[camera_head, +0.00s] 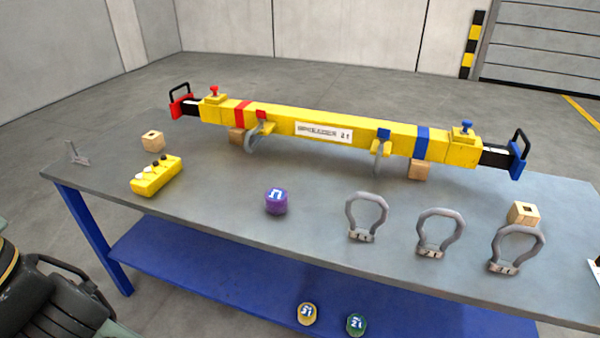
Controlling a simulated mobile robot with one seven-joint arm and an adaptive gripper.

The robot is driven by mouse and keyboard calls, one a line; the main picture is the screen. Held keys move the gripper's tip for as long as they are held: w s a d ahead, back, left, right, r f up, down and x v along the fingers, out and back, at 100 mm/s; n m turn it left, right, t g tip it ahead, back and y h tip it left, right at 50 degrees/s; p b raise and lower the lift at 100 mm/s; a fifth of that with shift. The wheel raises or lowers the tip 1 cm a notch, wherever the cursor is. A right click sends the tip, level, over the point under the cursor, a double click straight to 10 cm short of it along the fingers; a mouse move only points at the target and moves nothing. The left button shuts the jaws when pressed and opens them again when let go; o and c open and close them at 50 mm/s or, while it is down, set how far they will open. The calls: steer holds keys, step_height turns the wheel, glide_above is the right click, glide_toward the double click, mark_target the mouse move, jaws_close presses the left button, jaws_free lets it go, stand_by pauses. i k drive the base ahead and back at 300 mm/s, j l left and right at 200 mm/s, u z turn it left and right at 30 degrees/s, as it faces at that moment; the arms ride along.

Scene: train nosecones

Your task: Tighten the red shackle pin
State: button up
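A yellow spreader beam (365,134) lies along the back of the grey table. Its left half has a red band and a small red block (261,114), which may be the head of the red shackle pin. A grey shackle (252,138) hangs at the beam's front just below that block. How far the pin is screwed in is too small to tell. A red knob (214,90) stands on top of the beam's left end. A matching blue block (384,134) and grey shackle (379,150) are on the right half.
Three loose grey shackles, including one (366,216), stand at the table's front right. A purple round piece (276,201), a yellow block with pegs (156,175) and wooden blocks are also on the table (190,215).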

mark_target(261, 114)
steer(key=i+l+u, duration=0.1)
steer(key=i, duration=0.35)
steer(key=i+l, duration=0.15)
steer(key=i, duration=0.25)
steer(key=i+l+u, duration=0.15)
steer(key=i, duration=0.3)
